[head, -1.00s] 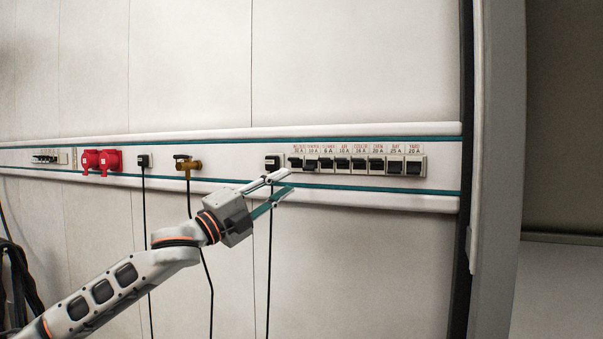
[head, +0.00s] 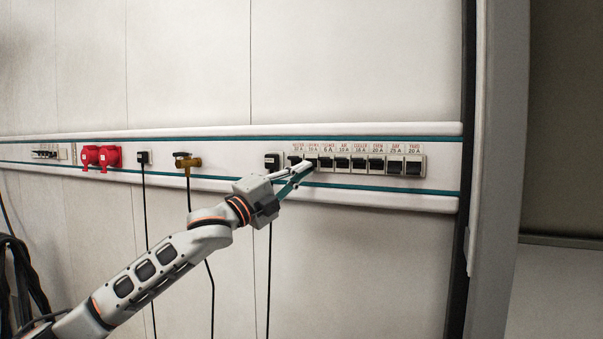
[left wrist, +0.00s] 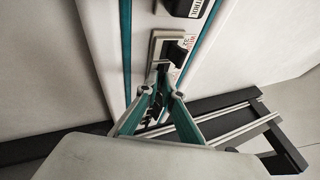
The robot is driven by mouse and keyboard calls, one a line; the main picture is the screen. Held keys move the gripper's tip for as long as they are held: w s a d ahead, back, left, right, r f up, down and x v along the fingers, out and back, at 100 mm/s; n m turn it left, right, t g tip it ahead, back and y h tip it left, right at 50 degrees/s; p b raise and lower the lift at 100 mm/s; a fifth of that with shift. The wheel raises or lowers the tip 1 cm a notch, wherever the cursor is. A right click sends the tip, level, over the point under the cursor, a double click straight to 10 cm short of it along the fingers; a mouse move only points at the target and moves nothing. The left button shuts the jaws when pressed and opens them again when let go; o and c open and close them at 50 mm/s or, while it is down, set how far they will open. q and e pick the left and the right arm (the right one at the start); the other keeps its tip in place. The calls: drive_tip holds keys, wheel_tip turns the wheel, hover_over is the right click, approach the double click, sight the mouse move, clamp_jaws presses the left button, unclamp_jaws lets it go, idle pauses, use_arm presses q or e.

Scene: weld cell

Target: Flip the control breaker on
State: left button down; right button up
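The breaker row (head: 360,176) is a white strip of black switches under small printed labels on the wall rail. The second label from the left is hard to read, so I cannot be sure which one is the control breaker. My left gripper (head: 309,166) has its tips at the left end of the row, in front of the second switch, partly hiding it. In the left wrist view the fingers (left wrist: 162,75) converge to nearly touching tips over the row, below the end switch (left wrist: 177,50). No held object shows. Contact with a switch cannot be told. My right gripper is out of view.
A black plug (head: 272,161) with a hanging cable sits just left of the row. A brass valve (head: 187,164), another black plug (head: 144,158) and red sockets (head: 101,157) are further left on the rail. A door frame (head: 494,170) stands at right.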

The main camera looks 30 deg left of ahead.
use_arm(q)
drive_tip(key=shift+r, duration=0.2)
drive_tip(key=shift+s+r+n+g+y, duration=0.15)
drive_tip(key=shift+r+n+g+y, duration=0.3)
drive_tip(key=shift+g, duration=0.25)
drive_tip(key=shift+s+r+n+g+y, duration=0.1)
drive_tip(key=shift+r+n+g+y, duration=0.4)
drive_tip(key=shift+g, duration=0.3)
drive_tip(key=g, duration=0.1)
drive_tip(key=r+n+g, duration=0.1)
drive_tip(key=g, duration=0.1)
drive_tip(key=shift+y, duration=0.35)
drive_tip(key=shift+w+r+n+g+y, duration=0.15)
drive_tip(key=shift+r+n+g, duration=0.1)
drive_tip(key=shift+g, duration=0.35)
drive_tip(key=shift+w+r+n+g+y, duration=0.1)
drive_tip(key=shift+n+g+y, duration=0.1)
drive_tip(key=shift+g, duration=0.4)
drive_tip(key=c, duration=2.2)
unclamp_jaws()
